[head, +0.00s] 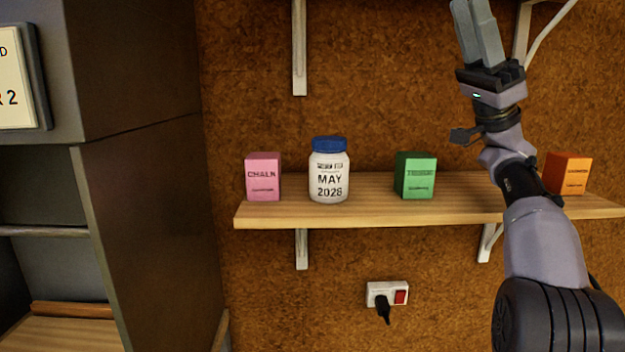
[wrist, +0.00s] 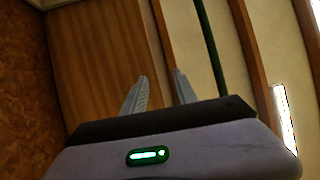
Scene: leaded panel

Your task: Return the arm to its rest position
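My arm rises on the right of the head view, in front of the shelf. My gripper (head: 474,10) points upward near the top edge, above the shelf, with nothing held in it. In the wrist view my gripper (wrist: 160,76) shows two grey fingers standing apart with an empty gap between them. The wrist camera looks up at a ceiling and a wooden panel.
A wooden shelf (head: 370,215) holds a pink chalk box (head: 263,178), a white jar (head: 329,177) with a blue lid, a green box (head: 415,176) and an orange box (head: 567,174), partly behind my arm. A dark cabinet (head: 150,200) stands left. A socket (head: 387,294) is below.

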